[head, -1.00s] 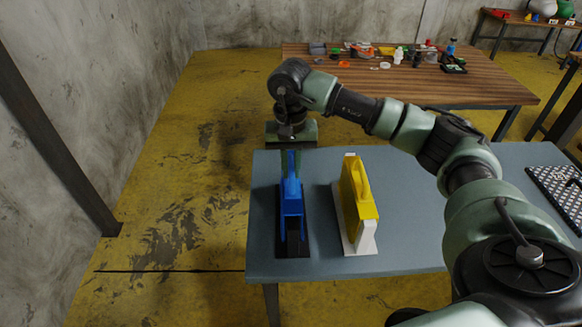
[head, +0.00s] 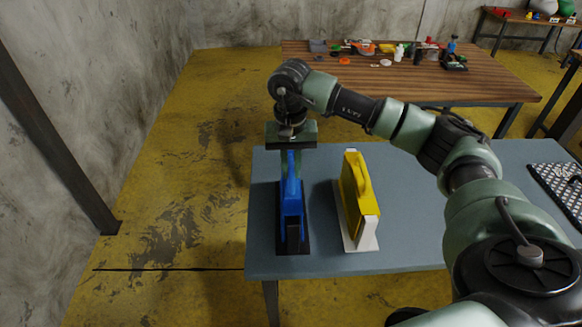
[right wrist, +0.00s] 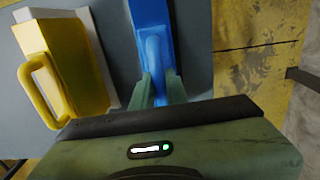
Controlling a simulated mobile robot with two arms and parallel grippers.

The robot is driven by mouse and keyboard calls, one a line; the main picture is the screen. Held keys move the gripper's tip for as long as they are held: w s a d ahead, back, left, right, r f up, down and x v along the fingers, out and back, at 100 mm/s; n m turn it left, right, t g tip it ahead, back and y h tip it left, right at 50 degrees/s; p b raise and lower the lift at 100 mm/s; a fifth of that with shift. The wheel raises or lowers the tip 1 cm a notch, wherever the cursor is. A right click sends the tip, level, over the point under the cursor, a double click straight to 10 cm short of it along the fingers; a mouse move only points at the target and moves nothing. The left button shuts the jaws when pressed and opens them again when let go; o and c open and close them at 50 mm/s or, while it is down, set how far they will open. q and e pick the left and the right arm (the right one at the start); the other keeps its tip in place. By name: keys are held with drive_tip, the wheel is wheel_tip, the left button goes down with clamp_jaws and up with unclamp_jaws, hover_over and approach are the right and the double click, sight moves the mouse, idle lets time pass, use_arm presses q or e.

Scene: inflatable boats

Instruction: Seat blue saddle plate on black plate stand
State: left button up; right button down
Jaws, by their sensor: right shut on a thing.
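The blue saddle plate (head: 291,198) stands upright over the black plate stand (head: 293,247) at the left of the grey table. Its two sides straddle the stand's dark upright. I cannot tell whether it rests fully on the stand. My right gripper (head: 291,158) comes down from above and is shut on the plate's handle at the far end. In the right wrist view, both fingers (right wrist: 159,92) hold the blue handle (right wrist: 155,55) between them; the stand is not clearly seen there. My left gripper is not in view.
A yellow saddle plate (head: 355,190) sits on a white stand (head: 364,242) just to the right. A perforated board (head: 560,190) lies at the grey table's right edge. A wooden table (head: 400,85) behind holds several small items. The grey table's middle (head: 415,220) is clear.

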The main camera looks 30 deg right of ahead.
drive_tip(key=shift+f+b, duration=0.45)
drive_tip(key=shift+f, duration=0.05)
drive_tip(key=c, duration=1.3)
unclamp_jaws()
drive_tip(key=shift+r, duration=0.1)
wheel_tip(320, 180, up, 8)
drive_tip(key=shift+f+b, duration=0.15)
drive_tip(key=shift+b, duration=0.5)
